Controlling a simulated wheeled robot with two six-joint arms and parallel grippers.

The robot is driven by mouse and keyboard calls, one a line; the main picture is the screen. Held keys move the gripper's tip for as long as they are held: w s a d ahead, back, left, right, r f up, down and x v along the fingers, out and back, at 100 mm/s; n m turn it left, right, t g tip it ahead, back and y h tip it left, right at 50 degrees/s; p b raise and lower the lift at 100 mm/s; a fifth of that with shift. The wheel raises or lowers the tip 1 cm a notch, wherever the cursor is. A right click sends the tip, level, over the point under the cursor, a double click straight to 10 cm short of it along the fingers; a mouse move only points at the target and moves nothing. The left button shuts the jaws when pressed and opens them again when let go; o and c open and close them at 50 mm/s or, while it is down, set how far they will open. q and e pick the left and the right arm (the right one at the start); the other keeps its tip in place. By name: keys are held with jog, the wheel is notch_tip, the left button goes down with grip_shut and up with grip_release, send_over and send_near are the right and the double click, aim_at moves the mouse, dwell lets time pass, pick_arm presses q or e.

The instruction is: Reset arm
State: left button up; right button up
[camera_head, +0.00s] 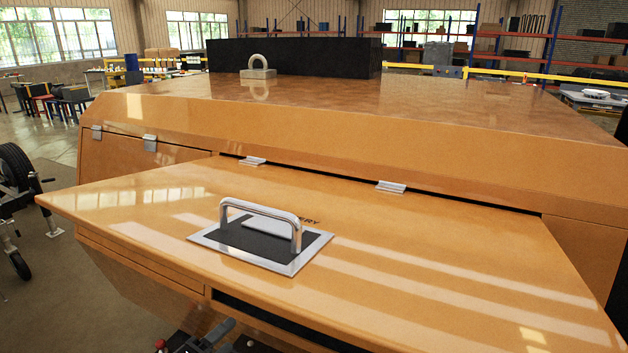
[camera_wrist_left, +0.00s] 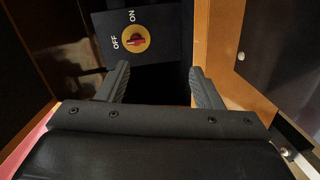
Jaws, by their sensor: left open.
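My left gripper (camera_wrist_left: 158,72) is open and empty in the left wrist view, with its two dark fingers spread apart. Beyond the fingertips is a dark switch plate with a red rotary knob (camera_wrist_left: 138,42) on a yellow disc, marked OFF and ON. The fingers are apart from the knob. In the head view, dark parts that may be my left arm (camera_head: 205,338) show at the bottom, below the raised orange door (camera_head: 420,240). The door hides whatever else is under it. My right gripper is in neither view.
The orange door is hinged to the tower's orange body (camera_head: 350,135) and stands raised. It bears a metal handle (camera_head: 262,212) on a framed plate. A lifting ring (camera_head: 258,64) sits on top. In the left wrist view, an orange edge (camera_wrist_left: 199,45) stands close to the right finger.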

pick_arm(q)
jog(key=s+f+m+g+y, duration=0.1)
jog(key=s+f+m+g, duration=0.1)
jog(key=s+f, duration=0.1)
jog(key=s+a+f+m+g+y, duration=0.1)
jog(key=s+f+m+g, duration=0.1)
jog(key=s, duration=0.4)
jog(key=s+a+f+m+g+y, duration=0.1)
jog(key=s+f+m, duration=0.2)
jog(key=s, duration=0.1)
jog(key=shift+s+a+f+g, duration=0.25)
jog(key=shift+s+f+g, duration=0.1)
jog(key=shift+g, duration=0.05)
jog(key=s+a+f+m+g+y, duration=0.1)
jog(key=s+a+m+g+y, duration=0.2)
jog(key=s, duration=0.5)
jog(key=s+a+f+m+g+y, duration=0.1)
jog(key=s+a+g+y, duration=0.2)
jog(key=s, duration=0.5)
notch_tip(320, 180, down, 25)
jog(key=a+h, duration=0.1)
jog(key=a, duration=0.2)
jog(key=s+d+f+g+p, duration=0.1)
jog(key=s+f+g, duration=0.1)
jog(key=s+f, duration=1.2)
jog(key=shift+s+d+f, duration=0.15)
jog(key=shift+s+d, duration=0.2)
jog(key=shift+c, duration=0.3)
